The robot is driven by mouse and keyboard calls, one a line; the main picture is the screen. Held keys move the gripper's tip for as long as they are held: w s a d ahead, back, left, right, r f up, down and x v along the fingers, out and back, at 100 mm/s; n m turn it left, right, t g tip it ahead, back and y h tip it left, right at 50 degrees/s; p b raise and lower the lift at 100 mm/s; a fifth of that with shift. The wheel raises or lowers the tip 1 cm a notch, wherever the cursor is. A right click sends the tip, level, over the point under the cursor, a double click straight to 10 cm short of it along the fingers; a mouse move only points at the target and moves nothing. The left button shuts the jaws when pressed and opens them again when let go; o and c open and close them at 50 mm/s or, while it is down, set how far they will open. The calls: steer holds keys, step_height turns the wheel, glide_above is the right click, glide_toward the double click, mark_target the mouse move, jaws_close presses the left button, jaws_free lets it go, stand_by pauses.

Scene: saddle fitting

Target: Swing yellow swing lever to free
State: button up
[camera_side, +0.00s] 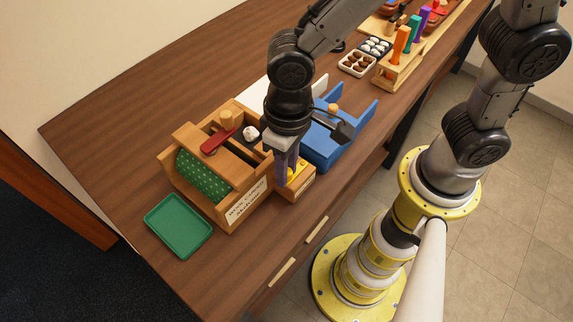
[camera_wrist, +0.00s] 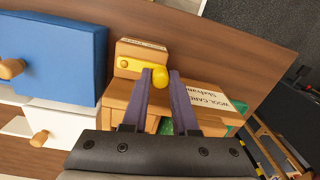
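The yellow swing lever shows in the wrist view as a round yellow knob (camera_wrist: 160,77) with a yellow bar to its left, on a small wooden block (camera_wrist: 142,48). In the side view a bit of yellow (camera_side: 292,171) shows beside my fingers on that block. My gripper (camera_wrist: 161,76) points down at it, its two purple fingers apart, with the knob in the gap between the fingertips. I see no firm hold on it. In the side view my gripper (camera_side: 287,178) is over the block, and its fingers hide part of the lever.
A wooden box (camera_side: 252,205) with a labelled front, green patterned roll and red lever (camera_side: 217,140) stands left of the block. Blue holders (camera_side: 322,145) stand on the other side. A green tray (camera_side: 178,225) lies at the left.

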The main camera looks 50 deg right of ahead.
jaws_close()
steer(key=n, duration=0.1)
steer(key=s+n, duration=0.1)
steer(key=n, duration=0.2)
steer(key=shift+s+d+n, duration=0.1)
steer(key=shift+s+n, duration=0.2)
steer(key=shift+s, duration=0.1)
steer(key=n, duration=0.1)
steer(key=s+n, duration=0.1)
steer(key=n, duration=0.1)
steer(key=shift+s+d+n, duration=0.1)
steer(key=shift+d+n, duration=0.2)
steer(key=shift+d, duration=0.05)
steer(key=shift+s+d+r+n, duration=0.1)
steer(key=shift+s+d+n, duration=0.2)
steer(key=shift+n, duration=0.6)
steer(key=shift+s+d+n, duration=0.2)
steer(key=shift+d+n, duration=0.05)
steer(key=shift+n, duration=0.65)
steer(key=shift+g, duration=0.3)
steer(key=o, duration=0.5)
jaws_free()
steer(key=shift+d, duration=0.1)
steer(key=shift+o, duration=0.2)
